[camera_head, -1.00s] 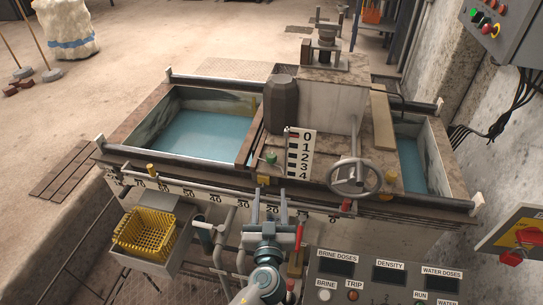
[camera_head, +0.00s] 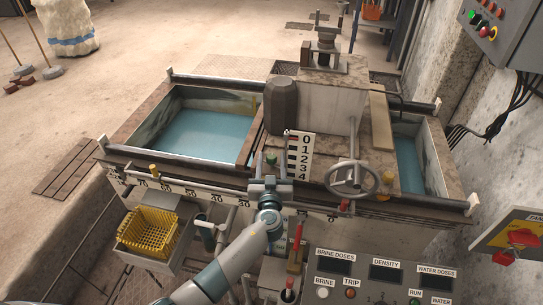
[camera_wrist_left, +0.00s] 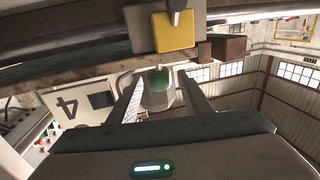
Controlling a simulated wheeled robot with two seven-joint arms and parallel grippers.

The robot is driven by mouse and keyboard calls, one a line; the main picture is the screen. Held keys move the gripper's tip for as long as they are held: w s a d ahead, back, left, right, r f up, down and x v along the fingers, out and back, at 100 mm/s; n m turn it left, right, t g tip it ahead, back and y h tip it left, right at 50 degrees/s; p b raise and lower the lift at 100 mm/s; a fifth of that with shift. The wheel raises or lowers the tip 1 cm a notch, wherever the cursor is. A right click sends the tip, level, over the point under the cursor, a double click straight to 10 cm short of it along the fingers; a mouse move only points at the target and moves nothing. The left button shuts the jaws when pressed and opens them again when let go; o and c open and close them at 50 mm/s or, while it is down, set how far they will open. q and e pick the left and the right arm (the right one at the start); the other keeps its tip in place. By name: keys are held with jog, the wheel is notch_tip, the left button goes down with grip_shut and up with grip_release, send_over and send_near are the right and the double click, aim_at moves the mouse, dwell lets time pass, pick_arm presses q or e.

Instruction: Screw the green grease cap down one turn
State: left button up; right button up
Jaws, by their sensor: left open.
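The green grease cap (camera_head: 271,158) sits on the near side of the tank, left of the black-and-white number scale (camera_head: 299,156). In the left wrist view the green cap (camera_wrist_left: 157,81) shows on a pale faceted body, between the two fingers in the picture. My left gripper (camera_head: 270,168) is open just on the near side of the cap, and its fingers (camera_wrist_left: 161,82) stand apart on either side of it. I cannot tell whether either finger touches the cap. My right gripper is not in view.
A yellow block (camera_wrist_left: 174,32) and a dark bar lie close to the fingers in the left wrist view. A handwheel (camera_head: 352,178) stands to the right of the gripper. A yellow basket (camera_head: 148,231) hangs at the left, and a control panel (camera_head: 370,275) is at front right.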

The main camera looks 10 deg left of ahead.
pick_arm(q)
jog(key=shift+w+a, duration=0.15)
jog(key=shift+w, duration=0.5)
jog(key=c, duration=1.1)
jog(key=shift+o, duration=0.2)
